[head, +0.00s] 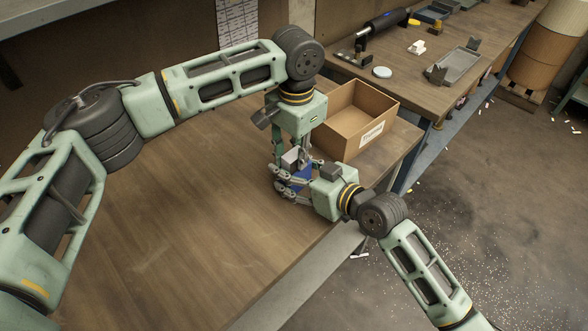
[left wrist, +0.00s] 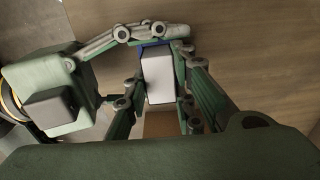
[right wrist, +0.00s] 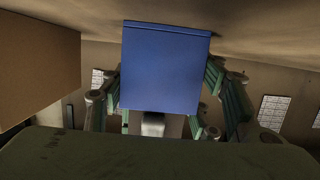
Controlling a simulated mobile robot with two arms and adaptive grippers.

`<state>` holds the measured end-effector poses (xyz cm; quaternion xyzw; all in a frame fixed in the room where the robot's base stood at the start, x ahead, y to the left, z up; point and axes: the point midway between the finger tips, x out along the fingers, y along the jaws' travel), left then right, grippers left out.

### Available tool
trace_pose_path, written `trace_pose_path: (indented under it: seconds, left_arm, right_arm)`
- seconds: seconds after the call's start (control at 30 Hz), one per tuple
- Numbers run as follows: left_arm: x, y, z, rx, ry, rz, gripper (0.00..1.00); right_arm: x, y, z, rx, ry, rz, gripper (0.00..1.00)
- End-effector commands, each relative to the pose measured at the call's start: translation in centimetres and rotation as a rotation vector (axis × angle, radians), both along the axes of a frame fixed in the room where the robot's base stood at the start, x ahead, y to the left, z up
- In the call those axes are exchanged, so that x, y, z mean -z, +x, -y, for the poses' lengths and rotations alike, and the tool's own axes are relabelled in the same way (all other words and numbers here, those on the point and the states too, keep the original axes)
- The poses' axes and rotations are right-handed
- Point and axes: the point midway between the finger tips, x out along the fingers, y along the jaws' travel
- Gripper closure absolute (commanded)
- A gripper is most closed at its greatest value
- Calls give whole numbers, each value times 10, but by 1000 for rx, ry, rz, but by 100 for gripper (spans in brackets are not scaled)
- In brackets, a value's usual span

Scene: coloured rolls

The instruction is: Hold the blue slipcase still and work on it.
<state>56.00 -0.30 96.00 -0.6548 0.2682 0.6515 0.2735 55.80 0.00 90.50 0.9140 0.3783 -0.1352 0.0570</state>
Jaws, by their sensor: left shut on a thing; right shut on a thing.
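The blue slipcase (head: 299,175) stands near the table's right edge and fills the middle of the right wrist view (right wrist: 163,65). My right gripper (head: 291,186) comes in from the right, shut on the slipcase, with fingers on both its sides. A pale grey block (head: 291,158) sticks out of the slipcase's top; it also shows in the left wrist view (left wrist: 159,78) and in the right wrist view (right wrist: 153,124). My left gripper (head: 292,154) points down from above, shut on this block. The block's lower part is hidden inside the slipcase. I cannot tell whether the slipcase touches the table.
An open cardboard box (head: 345,135) with a white label stands just behind the grippers. A second bench (head: 430,50) at the back right holds a grey tray (head: 458,67), a round pale lid (head: 382,72) and tools. The table's left and front are clear.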

Motion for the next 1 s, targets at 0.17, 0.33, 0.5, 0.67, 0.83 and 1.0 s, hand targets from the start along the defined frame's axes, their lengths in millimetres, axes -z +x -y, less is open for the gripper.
trace_pose_path:
  seconds: [0.17, 0.33, 0.5, 0.67, 0.83, 1.0]
  left_arm:
    - [1, 0, 0, 0, 0, 0, 100]
    - [-2, 0, 0, 0, -1, 1, 100]
    - [-9, 0, 0, 0, -1, 1, 100]
    - [-15, 0, 0, 0, 0, 0, 100]
    - [-22, 0, 0, 0, -1, 1, 100]
    - [-29, 0, 0, 0, 0, 0, 100]
  right_arm:
    - [10, -2, 1, -2, -14, -17, 78]
    - [10, -2, 1, -2, -14, -17, 78]
    - [10, -2, 1, -2, -14, -17, 78]
    - [10, -2, 1, -2, -14, -17, 78]
    - [10, -2, 1, -2, -14, -17, 78]
    - [10, -2, 1, -2, -14, -17, 78]
